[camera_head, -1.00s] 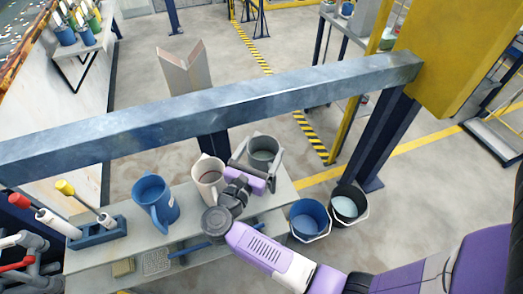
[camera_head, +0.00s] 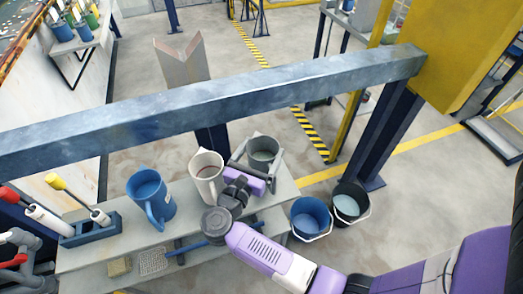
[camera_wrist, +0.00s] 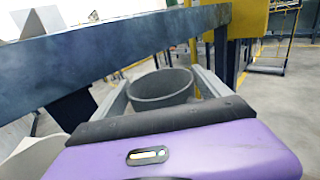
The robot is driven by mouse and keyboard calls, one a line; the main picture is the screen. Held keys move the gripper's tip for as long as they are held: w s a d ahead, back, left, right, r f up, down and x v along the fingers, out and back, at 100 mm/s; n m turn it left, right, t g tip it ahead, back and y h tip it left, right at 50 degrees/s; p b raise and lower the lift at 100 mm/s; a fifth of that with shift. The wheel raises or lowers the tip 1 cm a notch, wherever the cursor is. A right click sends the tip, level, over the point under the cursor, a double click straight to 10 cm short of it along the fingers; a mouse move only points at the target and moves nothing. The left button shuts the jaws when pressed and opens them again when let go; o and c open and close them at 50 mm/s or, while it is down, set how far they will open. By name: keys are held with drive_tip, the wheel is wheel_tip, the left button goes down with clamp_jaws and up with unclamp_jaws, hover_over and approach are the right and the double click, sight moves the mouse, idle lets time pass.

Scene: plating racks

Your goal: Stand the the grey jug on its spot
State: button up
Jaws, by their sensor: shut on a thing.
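The grey jug (camera_head: 263,150) is at the right end of the grey bench, upright, between the fingers of my gripper (camera_head: 258,160). In the wrist view the jug (camera_wrist: 162,88) shows its open rim between the two fingers (camera_wrist: 163,95), with the purple gripper body in front hiding its lower part. My gripper is shut on it. Whether its base touches the bench top is hidden. A marked spot for it cannot be made out.
A white jug (camera_head: 207,176) stands just left of my gripper, and a blue jug (camera_head: 152,197) further left. A grey-blue beam (camera_head: 220,104) crosses behind and above the bench (camera_head: 284,190). Two buckets, blue (camera_head: 311,217) and black (camera_head: 350,202), stand on the floor at right.

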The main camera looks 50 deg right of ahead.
drive_tip(key=shift+f+b, duration=0.35)
drive_tip(key=shift+b, duration=0.1)
drive_tip(key=o, duration=1.8)
drive_tip(key=shift+o, duration=0.5)
drive_tip(key=shift+f, duration=0.1)
drive_tip(key=b+v, duration=0.2)
drive_tip(key=v, duration=0.6)
